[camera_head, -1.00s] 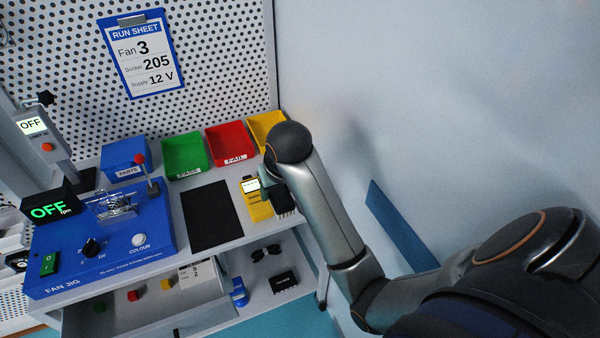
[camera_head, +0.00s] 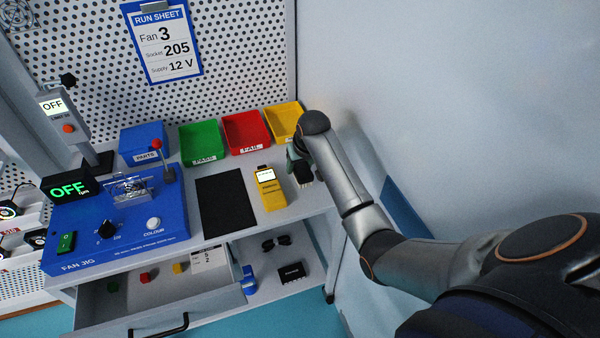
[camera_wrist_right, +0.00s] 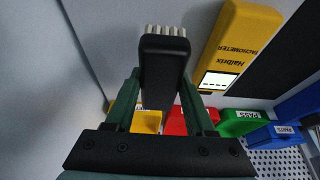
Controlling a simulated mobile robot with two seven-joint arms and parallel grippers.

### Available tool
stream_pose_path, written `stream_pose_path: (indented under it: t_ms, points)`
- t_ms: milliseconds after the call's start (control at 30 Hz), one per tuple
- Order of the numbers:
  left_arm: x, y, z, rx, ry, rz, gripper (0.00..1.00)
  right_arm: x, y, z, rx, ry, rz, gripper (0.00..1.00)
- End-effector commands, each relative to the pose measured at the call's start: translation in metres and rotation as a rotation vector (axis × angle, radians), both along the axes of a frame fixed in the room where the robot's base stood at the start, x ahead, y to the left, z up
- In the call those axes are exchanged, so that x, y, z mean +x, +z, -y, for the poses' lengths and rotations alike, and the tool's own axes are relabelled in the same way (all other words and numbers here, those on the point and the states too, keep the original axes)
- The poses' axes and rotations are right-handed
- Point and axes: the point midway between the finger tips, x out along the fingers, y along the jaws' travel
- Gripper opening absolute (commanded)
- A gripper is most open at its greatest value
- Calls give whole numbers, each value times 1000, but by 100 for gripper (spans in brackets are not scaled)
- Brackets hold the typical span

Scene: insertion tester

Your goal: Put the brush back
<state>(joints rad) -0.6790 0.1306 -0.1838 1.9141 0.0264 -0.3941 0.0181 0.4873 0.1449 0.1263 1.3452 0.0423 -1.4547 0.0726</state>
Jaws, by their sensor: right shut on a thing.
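My right gripper (camera_head: 297,160) is shut on a brush (camera_head: 303,173) over the right end of the bench, beside the yellow tachometer. In the right wrist view the brush (camera_wrist_right: 165,62) has a dark rounded body with pale bristles along its far edge. It sits between the green fingers of the right gripper (camera_wrist_right: 160,95). I cannot tell whether the brush touches the bench. My left gripper is not in view.
The yellow tachometer (camera_head: 270,190) lies left of the brush, next to a black mat (camera_head: 226,205). Green, red and yellow bins (camera_head: 284,122) stand behind. A blue fan jig (camera_head: 120,230) fills the left. The wall is close on the right. A drawer (camera_head: 165,290) is open below.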

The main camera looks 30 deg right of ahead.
Motion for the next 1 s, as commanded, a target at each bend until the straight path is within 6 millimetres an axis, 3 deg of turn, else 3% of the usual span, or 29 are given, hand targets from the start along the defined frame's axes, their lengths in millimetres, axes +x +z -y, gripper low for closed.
stream_pose_path:
  t_ms: [233,633,667,900,1000]
  points:
    - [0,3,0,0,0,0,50,1,-30,1,-1,0,-1,2]
    - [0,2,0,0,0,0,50,1,-36,1,-1,0,-1,2]
    - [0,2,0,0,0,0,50,1,-36,1,-1,0,-1,57]
    - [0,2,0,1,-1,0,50,1,-36,1,-1,0,-1,84]
    - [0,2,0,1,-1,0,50,1,-35,1,-1,0,-1,84]
